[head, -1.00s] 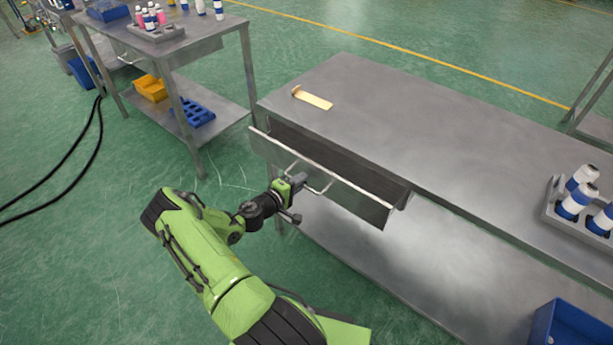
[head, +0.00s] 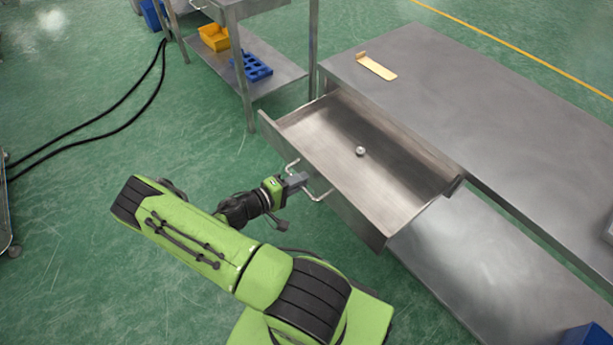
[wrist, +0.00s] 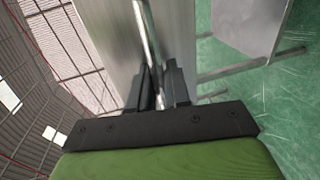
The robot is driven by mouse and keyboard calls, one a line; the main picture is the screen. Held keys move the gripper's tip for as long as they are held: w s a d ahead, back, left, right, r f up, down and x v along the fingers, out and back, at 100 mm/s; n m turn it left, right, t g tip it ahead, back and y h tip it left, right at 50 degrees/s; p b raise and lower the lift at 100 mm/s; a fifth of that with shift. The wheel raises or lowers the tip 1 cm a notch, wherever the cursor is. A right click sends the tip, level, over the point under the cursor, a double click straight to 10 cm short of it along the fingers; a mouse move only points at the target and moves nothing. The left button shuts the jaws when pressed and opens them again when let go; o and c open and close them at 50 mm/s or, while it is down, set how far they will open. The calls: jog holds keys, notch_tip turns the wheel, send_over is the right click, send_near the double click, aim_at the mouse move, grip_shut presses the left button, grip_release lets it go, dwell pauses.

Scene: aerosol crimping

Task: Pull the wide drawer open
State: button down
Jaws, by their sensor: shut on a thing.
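The wide drawer (head: 322,168) of the steel table stands well out from under the tabletop. Its inside shows, with one small round metallic object (head: 360,151) on its floor. My gripper (head: 303,180) is at the drawer's front, shut on the bar handle (head: 320,196). In the wrist view the handle bar (wrist: 146,30) runs down between the two dark fingers (wrist: 160,88), beside the drawer's front panel (wrist: 112,45). The exact contact between the fingers and the bar is partly hidden.
A tan flat piece (head: 376,66) lies on the steel tabletop (head: 470,110). A second table at the back holds a yellow bin (head: 214,38) and a blue rack (head: 254,67) on its lower shelf. Black cables (head: 110,130) lie on the floor at left. A blue bin (head: 585,335) shows at lower right.

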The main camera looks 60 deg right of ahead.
jog(key=shift+a, duration=0.15)
jog(key=c, duration=1.2)
grip_release()
jog(key=shift+c, duration=0.2)
jog(key=p+v, duration=0.1)
jog(key=v, duration=1.4)
jog(key=shift+w+a, duration=0.3)
